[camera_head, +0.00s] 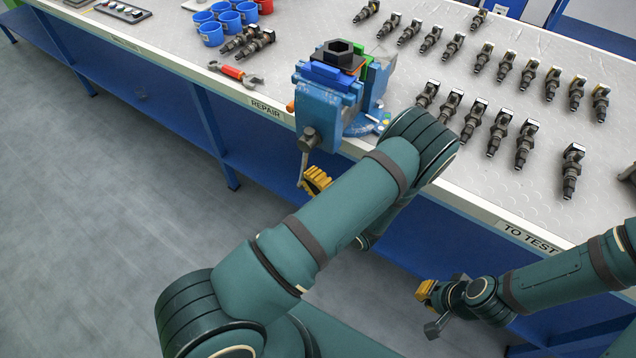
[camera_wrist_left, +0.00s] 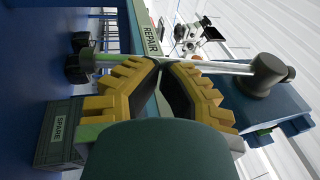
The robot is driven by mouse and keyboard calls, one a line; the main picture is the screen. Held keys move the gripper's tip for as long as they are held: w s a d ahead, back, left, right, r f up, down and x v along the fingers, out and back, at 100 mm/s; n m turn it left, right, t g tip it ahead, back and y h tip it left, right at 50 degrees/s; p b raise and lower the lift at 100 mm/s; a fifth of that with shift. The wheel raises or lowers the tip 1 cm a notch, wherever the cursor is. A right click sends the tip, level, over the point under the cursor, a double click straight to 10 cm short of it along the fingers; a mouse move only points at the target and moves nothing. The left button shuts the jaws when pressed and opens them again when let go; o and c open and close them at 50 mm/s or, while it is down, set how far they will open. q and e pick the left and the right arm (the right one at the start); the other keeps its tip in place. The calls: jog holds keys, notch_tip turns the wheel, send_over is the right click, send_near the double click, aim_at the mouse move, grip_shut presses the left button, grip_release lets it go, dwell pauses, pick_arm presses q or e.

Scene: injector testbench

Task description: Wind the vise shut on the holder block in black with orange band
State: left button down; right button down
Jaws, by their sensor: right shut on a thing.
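The blue vise (camera_head: 335,108) stands at the table's front edge. The holder block (camera_head: 340,54), black with a little orange, sits at the top of its jaws. I cannot tell if both jaws touch it. The vise handle bar (camera_head: 301,168) hangs down from the screw head (camera_head: 309,138). My left gripper (camera_head: 308,182) is beside its lower part. In the left wrist view the yellow fingers (camera_wrist_left: 161,66) come together at the bar (camera_wrist_left: 215,67), with nothing seen between them. My right gripper (camera_head: 425,304) is low at the right, shut on a dark grey piece (camera_head: 437,326).
Blue cups (camera_head: 222,22), a red-handled wrench (camera_head: 236,73) and more injectors lie left of the vise. My left forearm crosses in front of the table edge. The floor at left is clear.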

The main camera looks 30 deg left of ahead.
pick_arm(q)
jog(key=shift+w+a+r, duration=0.2)
jog(key=shift+a, duration=0.25)
jog(key=x, duration=0.4)
jog(key=shift+s+a+r, duration=0.15)
jog(key=shift+s+a, duration=0.15)
jog(key=shift+a, duration=0.05)
